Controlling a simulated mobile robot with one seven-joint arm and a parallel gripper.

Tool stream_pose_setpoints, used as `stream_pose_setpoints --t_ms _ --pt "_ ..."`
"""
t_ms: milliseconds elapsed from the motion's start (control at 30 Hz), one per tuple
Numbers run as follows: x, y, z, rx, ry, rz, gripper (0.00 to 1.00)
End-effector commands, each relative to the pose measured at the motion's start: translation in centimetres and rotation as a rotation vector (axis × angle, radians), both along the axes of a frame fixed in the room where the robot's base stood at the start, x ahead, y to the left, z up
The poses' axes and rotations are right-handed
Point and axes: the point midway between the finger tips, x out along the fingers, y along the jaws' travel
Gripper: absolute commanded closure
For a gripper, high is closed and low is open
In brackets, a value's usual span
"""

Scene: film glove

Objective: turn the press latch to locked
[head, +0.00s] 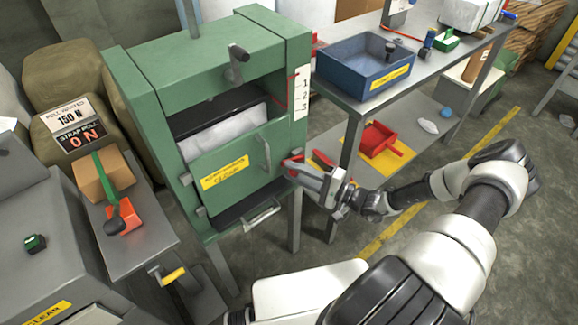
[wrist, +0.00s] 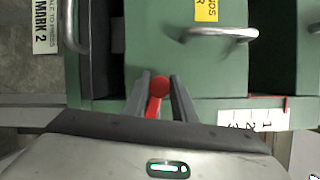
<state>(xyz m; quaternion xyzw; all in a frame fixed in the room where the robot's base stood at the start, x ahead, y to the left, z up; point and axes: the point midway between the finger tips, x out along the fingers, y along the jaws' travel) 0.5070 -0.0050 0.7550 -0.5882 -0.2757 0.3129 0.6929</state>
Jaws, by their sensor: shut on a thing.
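The green press (head: 220,110) stands left of centre in the head view, with a yellow-labelled front door (head: 215,155) and a bar handle (head: 263,152). The press latch (head: 291,167) is a small red lever at the door's right edge, mostly covered by my gripper. In the wrist view the red latch (wrist: 158,92), with its round knob, lies between my two grey fingers. My gripper (head: 294,171) is shut on it, and the fingers also show in the wrist view (wrist: 160,90). The latch's pivot end is hidden low between the fingers.
A steel bench with a blue tray (head: 365,68) stands right of the press, close to my gripper. A red bin (head: 380,142) sits on its lower shelf. Another bar handle (head: 262,215) is below the door.

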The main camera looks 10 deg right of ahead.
Motion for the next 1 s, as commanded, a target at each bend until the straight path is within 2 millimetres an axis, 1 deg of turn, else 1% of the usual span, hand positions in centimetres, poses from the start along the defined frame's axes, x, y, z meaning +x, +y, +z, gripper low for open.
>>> stream_pose_setpoints --t_ms 200,400,667,1000 --pt "0.0 -0.1 -0.8 -0.142 -0.069 0.001 1.00" --pt "0.0 -0.1 -1.5 -0.230 -0.113 0.000 1.00" --pt "0.0 -0.2 -2.0 -0.285 -0.140 0.000 1.00" --pt "0.0 -0.2 -2.2 -0.294 -0.142 0.000 1.00"
